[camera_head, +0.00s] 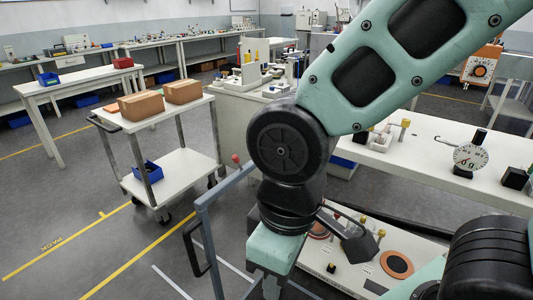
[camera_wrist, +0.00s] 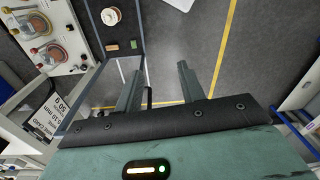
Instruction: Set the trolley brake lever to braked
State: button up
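A blue-grey tubular frame (camera_head: 207,240) with a black loop handle (camera_head: 192,250) stands in front of me in the head view. A small red ball (camera_head: 236,158) shows at its far end; I cannot tell whether it is the brake lever's knob. No lever setting is readable. My gripper (camera_wrist: 160,68) is open and empty in the wrist view, its two fingers apart, pointing down over the floor. The frame (camera_wrist: 140,30) also shows beside the left finger, with a dark upright bar (camera_wrist: 149,97) between the fingers lower down. In the head view my arm hides part of the frame.
A white trolley (camera_head: 180,170) with two cardboard boxes (camera_head: 141,105) on top and a blue bin (camera_head: 148,172) below stands at left. An instrument panel (camera_head: 345,262) lies right of the frame. A white bench (camera_head: 420,160) is behind my arm. Floor at lower left is clear.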

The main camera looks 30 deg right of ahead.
aim_at(235, 158)
jog(key=k, duration=0.65)
jog(key=z, duration=1.95)
jog(key=k+j, duration=0.1)
jog(key=j, duration=0.45)
jog(key=k+j, duration=0.1)
jog(key=j, duration=0.45)
jog(key=k+j, duration=0.1)
jog(key=j, duration=0.4)
jog(key=k+j, duration=0.1)
jog(key=j, duration=0.45)
jog(key=k+j, duration=0.1)
jog(key=j, duration=0.45)
jog(key=k+j, duration=0.1)
jog(key=j, duration=0.45)
